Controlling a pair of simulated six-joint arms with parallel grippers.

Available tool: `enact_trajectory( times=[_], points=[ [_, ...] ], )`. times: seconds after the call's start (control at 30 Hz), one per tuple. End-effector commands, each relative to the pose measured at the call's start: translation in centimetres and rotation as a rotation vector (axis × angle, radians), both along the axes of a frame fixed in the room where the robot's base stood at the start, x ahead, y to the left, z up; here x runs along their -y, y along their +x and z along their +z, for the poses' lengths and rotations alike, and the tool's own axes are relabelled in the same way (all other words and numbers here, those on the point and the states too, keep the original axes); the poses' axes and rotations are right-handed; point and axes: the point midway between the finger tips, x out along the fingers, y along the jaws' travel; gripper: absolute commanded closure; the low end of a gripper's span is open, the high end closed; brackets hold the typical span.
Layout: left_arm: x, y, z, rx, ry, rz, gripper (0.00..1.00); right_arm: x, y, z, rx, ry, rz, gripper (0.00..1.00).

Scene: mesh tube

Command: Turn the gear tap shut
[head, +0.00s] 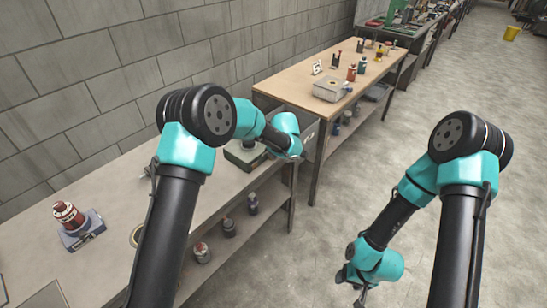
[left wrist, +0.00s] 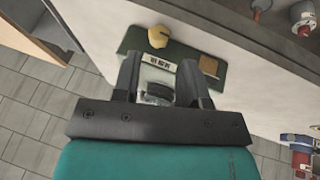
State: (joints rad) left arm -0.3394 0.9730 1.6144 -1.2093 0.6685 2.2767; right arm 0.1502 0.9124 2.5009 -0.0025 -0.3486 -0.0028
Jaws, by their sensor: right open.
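A dark green base (head: 246,157) sits at the far end of the near bench, partly hidden by my left arm. In the left wrist view the dark green base (left wrist: 205,99) carries a yellow knob (left wrist: 178,34), a white label and a tan square. A rounded grey part (left wrist: 158,92) shows between the fingers of my left gripper (left wrist: 158,80); I cannot tell whether they touch it. I cannot tell which part is the gear tap. In the head view the left fingers are hidden. My right gripper (head: 352,284) is open and empty over the floor.
A red cylinder on a blue-grey stand (head: 83,238) is on the near bench at left. Bottles (head: 229,228) stand on the shelf below. A second bench (head: 300,92) holds a grey box (head: 328,92) and small items.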

Motion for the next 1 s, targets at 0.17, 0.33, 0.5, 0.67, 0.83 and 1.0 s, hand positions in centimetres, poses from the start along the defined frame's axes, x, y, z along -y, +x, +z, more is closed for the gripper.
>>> enact_trajectory(
  times=[0.17,0.33,0.5,0.67,0.83,1.0],
  points=[
    [-0.6,1.2,-2.9,-0.002,0.0,0.0,0.61,0.0,0.0,0.0,0.0,0.0,0.0,0.39],
    [-0.9,2.2,-4.9,-0.001,0.0,0.0,0.61,0.0,0.0,0.0,0.0,0.0,0.0,0.39],
    [-1.1,2.6,-5.8,-0.001,-0.001,0.0,0.61,0.0,0.0,0.0,0.0,0.0,0.0,0.39],
    [-1.1,2.6,-5.9,-0.001,0.0,-0.001,0.61,0.0,0.0,0.0,0.0,0.0,0.0,0.39],
    [-1.1,2.6,-5.8,-0.001,0.0,-0.001,0.65,0.0,0.0,0.0,0.0,0.0,0.0,0.39],
    [-1.1,2.6,-5.8,-0.001,0.0,-0.001,0.82,0.0,0.0,0.0,0.0,0.0,0.0,0.39]
  ],
)
